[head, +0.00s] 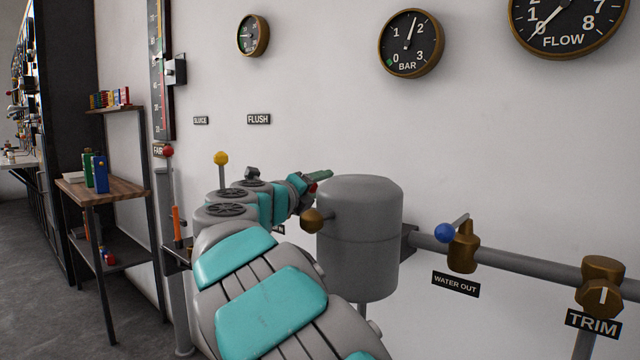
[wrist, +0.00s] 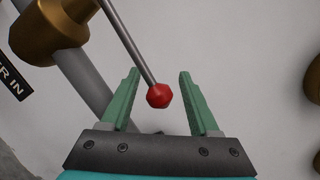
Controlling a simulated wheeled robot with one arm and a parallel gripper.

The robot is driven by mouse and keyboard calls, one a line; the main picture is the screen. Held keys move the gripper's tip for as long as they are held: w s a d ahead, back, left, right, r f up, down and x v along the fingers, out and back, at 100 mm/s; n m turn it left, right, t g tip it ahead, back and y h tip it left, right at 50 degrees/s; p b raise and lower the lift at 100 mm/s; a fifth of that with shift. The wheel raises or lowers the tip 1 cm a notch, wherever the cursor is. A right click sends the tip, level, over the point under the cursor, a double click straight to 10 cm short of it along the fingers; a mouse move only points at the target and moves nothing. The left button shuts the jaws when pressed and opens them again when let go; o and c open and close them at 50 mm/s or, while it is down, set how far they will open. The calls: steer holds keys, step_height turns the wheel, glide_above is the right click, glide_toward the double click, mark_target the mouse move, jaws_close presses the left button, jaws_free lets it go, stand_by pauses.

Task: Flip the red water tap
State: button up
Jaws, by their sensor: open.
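The red water tap shows in the wrist view as a red ball knob (wrist: 159,95) on the end of a thin metal lever (wrist: 130,42). The lever runs up and left toward a brass valve body (wrist: 50,27). My gripper (wrist: 159,74) is open, with one green finger on each side of the red knob. The knob sits in the gap and appears apart from both fingers. In the head view my gripper (head: 318,178) is beside the grey tank, small and partly hidden by my arm. A bit of red shows there, but the valve is hidden.
A grey tank (head: 358,240) stands close right of my gripper. A blue-knobbed WATER OUT valve (head: 463,247) and TRIM valve (head: 602,285) sit on a pipe to the right. A yellow-knobbed lever (head: 221,159) and shelf (head: 105,190) are left. The wall is behind.

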steer(key=shift+w+d, duration=0.2)
steer(key=shift+w, duration=0.25)
jaws_close()
stand_by(0.3)
stand_by(0.9)
